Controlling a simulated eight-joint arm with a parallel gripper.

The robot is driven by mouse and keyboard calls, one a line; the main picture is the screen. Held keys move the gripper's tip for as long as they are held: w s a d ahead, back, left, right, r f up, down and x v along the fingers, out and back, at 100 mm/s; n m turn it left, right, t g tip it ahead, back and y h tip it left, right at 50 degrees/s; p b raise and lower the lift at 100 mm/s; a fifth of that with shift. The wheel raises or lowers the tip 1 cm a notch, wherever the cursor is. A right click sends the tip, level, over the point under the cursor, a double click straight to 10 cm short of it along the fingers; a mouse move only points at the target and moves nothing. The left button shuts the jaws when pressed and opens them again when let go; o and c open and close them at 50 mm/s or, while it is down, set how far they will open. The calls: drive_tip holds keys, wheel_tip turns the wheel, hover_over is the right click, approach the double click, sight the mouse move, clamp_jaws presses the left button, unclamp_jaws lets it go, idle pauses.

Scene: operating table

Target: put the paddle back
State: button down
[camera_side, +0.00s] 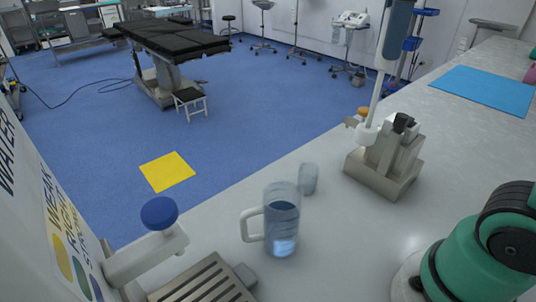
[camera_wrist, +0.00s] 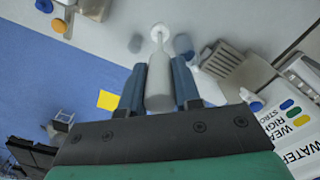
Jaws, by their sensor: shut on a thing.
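The paddle has a pale handle, a thin white shaft (camera_side: 377,98) and a small white disc at its lower end. My gripper (camera_side: 398,30) is shut on the handle at the top of the side view, its blue fingers on either side. In the wrist view the handle (camera_wrist: 159,85) lies between the fingers and the disc shows beyond it. The paddle hangs nearly upright, tilted slightly. Its disc appears in front of the left side of a grey metal stand (camera_side: 372,178); I cannot tell whether they touch.
A clear jug (camera_side: 281,225) with bluish liquid and a small glass (camera_side: 308,178) stand on the counter left of the stand. A dispenser with a blue knob (camera_side: 159,213) and slatted grille (camera_side: 205,282) is at lower left. A blue mat (camera_side: 485,90) lies at the back right.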

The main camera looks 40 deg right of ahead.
wheel_tip(320, 180, down, 20)
drive_tip(key=s+d, duration=0.1)
drive_tip(key=shift+s+d+r, duration=0.2)
drive_tip(key=shift+s+d, duration=0.05)
idle(0.5)
drive_tip(key=c, duration=0.6)
unclamp_jaws()
drive_tip(key=shift+f, duration=0.1)
